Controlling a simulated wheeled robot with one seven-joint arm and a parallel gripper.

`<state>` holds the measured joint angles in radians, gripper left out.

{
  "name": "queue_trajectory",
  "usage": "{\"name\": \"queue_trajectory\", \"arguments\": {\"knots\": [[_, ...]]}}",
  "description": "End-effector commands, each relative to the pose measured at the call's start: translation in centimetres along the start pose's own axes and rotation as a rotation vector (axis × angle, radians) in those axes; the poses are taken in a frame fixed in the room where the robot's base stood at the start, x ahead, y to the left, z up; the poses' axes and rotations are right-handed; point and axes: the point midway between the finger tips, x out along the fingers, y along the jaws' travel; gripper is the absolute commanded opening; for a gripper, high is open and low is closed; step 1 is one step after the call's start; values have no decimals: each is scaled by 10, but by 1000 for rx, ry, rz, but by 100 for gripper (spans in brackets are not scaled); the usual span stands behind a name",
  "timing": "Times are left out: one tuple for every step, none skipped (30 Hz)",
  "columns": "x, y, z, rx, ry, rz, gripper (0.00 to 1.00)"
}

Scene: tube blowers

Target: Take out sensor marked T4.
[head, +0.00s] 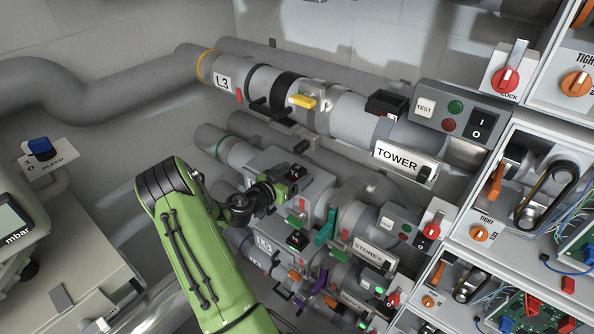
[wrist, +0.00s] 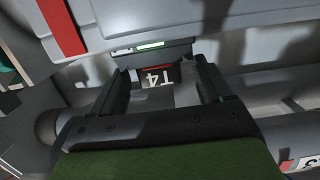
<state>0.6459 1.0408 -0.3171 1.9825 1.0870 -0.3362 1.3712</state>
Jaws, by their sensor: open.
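The sensor marked T4 (wrist: 157,77) shows in the wrist view with its label upside down. It is a small dark block with a red stripe, set against a grey housing with a lit green strip (wrist: 151,45). My gripper (wrist: 161,82) is open, with one finger on each side of the T4 label. I cannot tell whether the fingers touch the sensor. In the head view my gripper (head: 284,184) is at the middle pipe's grey box, and the T4 marking cannot be made out there.
The upper pipe (head: 345,110) with the TOWER plate (head: 403,161) runs above my gripper. A teal handle (head: 327,227) and the STORES plate (head: 372,253) are at its lower right. Open-front cabinets with belts and wires (head: 530,180) stand at the right.

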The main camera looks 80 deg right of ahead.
Motion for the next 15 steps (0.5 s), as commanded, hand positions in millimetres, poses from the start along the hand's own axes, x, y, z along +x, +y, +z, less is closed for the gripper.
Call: {"name": "queue_trajectory", "arguments": {"knots": [[10, 2, -6, 2, 1, 5, 79], [16, 2, -7, 2, 1, 4, 79], [24, 2, -7, 3, 1, 5, 79], [29, 2, -6, 3, 1, 4, 79], [33, 2, -6, 1, 2, 3, 79], [37, 1, -6, 2, 2, 1, 79], [39, 1, -5, 2, 1, 1, 79], [40, 1, -4, 2, 1, 1, 79], [41, 1, -4, 1, 0, 0, 79], [41, 0, -4, 1, 0, 0, 79], [41, 0, -3, 1, 0, 0, 79], [40, 0, -3, 1, 0, 0, 79], [40, 0, -3, 1, 0, 0, 79], [40, 0, -3, 1, 0, 0, 76], [40, 0, -3, 1, 0, 0, 70]]}}
